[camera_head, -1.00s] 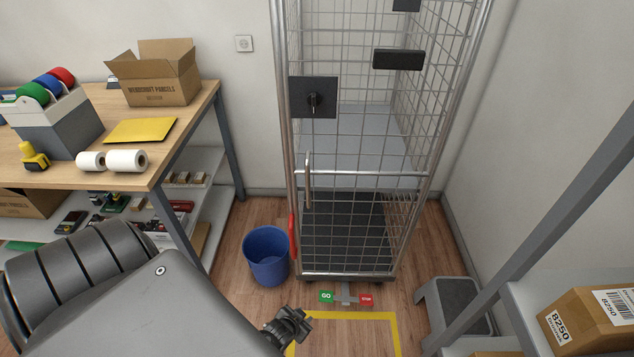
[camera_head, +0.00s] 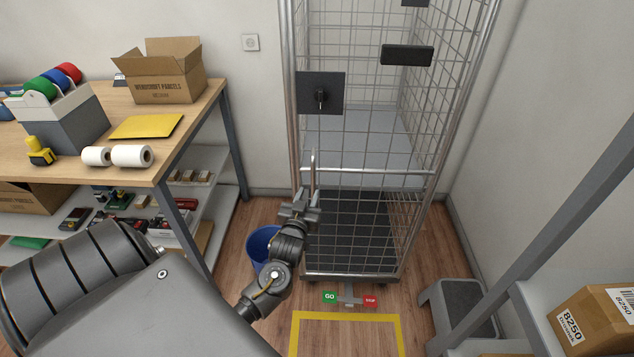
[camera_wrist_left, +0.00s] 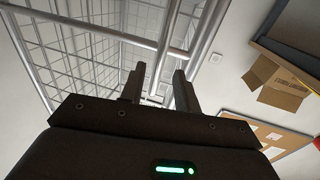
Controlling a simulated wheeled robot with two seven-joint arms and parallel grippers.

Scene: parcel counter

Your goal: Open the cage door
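The roll cage's wire-mesh door (camera_head: 365,150) stands upright and looks closed in its frame. A vertical metal handle (camera_head: 313,165) is lower on the door's left side. My left gripper (camera_head: 303,203) is in front of the door's left edge, just below the handle. In the left wrist view its two fingers (camera_wrist_left: 157,84) are apart, with metal tubes of the cage (camera_wrist_left: 170,28) beyond them. I cannot tell whether they touch. My right gripper is out of view.
A blue bin (camera_head: 262,245) stands behind my left forearm, beside the cage. A workbench (camera_head: 95,170) is at left. A grey step stool (camera_head: 460,310) and a shelf with a box (camera_head: 595,325) are at right. The yellow-marked floor (camera_head: 345,340) is clear.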

